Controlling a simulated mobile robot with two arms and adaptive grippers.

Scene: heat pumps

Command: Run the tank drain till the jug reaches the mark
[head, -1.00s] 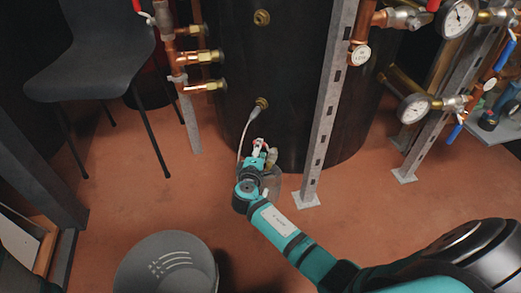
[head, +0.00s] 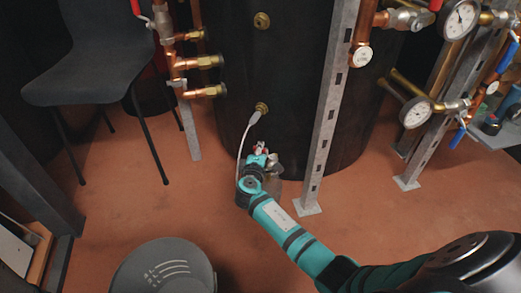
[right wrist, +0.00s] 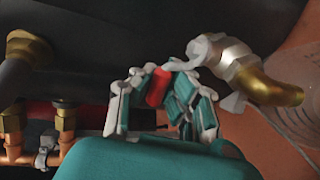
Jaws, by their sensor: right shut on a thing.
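The dark tank (head: 285,60) stands in the middle of the head view. My right gripper (head: 261,150) is low at its front; in the right wrist view its fingers (right wrist: 160,82) are shut on the red handle (right wrist: 158,86) of the drain valve. In the head view the jug (head: 274,188) is partly hidden behind my gripper. Its mark and water level cannot be made out. My left gripper is not in view.
A steel post (head: 328,120) stands just right of the jug, with copper pipes and gauges (head: 415,112) beyond. A pale hose (head: 242,142) hangs from a brass tank fitting (head: 262,108). Open red floor (head: 150,205) lies between.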

